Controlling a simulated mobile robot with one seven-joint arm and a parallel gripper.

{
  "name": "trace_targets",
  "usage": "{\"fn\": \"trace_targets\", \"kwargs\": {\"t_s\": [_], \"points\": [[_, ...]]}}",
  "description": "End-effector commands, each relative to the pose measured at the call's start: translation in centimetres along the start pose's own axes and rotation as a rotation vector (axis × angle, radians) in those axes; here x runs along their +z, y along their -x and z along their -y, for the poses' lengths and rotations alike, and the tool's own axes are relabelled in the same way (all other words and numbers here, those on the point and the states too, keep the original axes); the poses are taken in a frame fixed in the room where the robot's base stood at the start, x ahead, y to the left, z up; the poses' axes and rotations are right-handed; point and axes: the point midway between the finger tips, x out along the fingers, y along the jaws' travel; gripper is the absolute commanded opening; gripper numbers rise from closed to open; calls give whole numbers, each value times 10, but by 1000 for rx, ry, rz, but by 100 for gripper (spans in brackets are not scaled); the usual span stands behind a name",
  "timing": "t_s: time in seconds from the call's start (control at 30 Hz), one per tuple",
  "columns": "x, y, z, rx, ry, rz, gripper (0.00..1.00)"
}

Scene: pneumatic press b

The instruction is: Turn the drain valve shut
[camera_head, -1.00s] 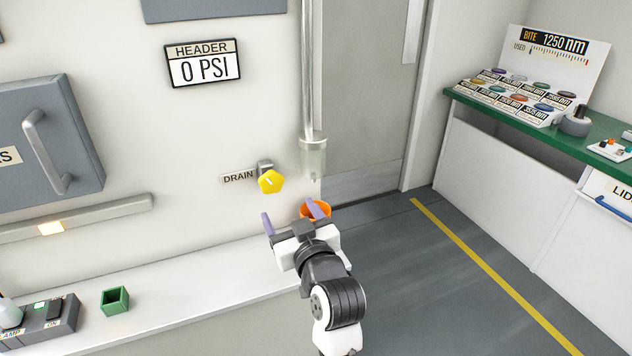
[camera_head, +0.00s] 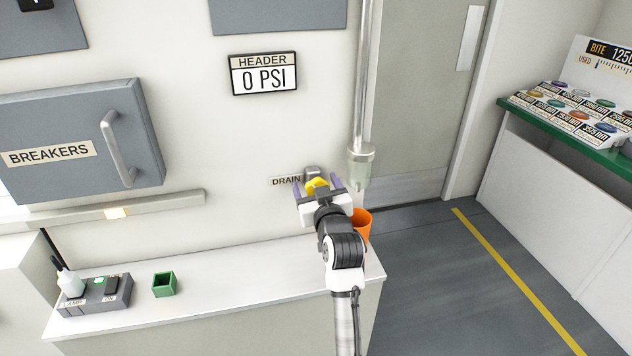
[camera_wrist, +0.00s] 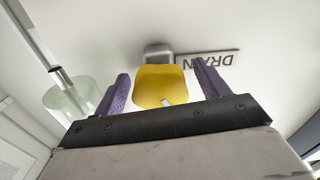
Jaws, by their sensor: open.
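The drain valve's yellow knob (camera_head: 317,186) sits on a grey body (camera_head: 312,173) on the wall beside the DRAIN label (camera_head: 286,181). In the wrist view the yellow knob (camera_wrist: 158,86) shows large, with a pale mark on its lower edge. My gripper (camera_head: 318,186) is open in front of the knob. Its two purple fingers stand on either side of the knob, with visible gaps in the wrist view (camera_wrist: 160,90). Part of the knob is hidden behind my gripper in the head view. I cannot tell how deep the fingers reach around it.
A clear cup (camera_head: 360,165) on a vertical pipe hangs just right of the valve. An orange bucket (camera_head: 361,224) is below it, partly behind my arm. A white counter (camera_head: 230,277) holds a green box (camera_head: 164,284). The header sign (camera_head: 264,73) reads 0 PSI.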

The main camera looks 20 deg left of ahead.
Motion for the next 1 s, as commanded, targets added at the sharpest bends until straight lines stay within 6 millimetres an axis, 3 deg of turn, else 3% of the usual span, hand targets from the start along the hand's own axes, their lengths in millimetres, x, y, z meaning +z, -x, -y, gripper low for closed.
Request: {"fn": "trace_targets", "kwargs": {"t_s": [0.3,0.63,1.0], "points": [[0,-3,0,0,0,0,74],[0,-2,0,0,0,0,31],[-1,-2,0,-1,-71,1,29]]}}
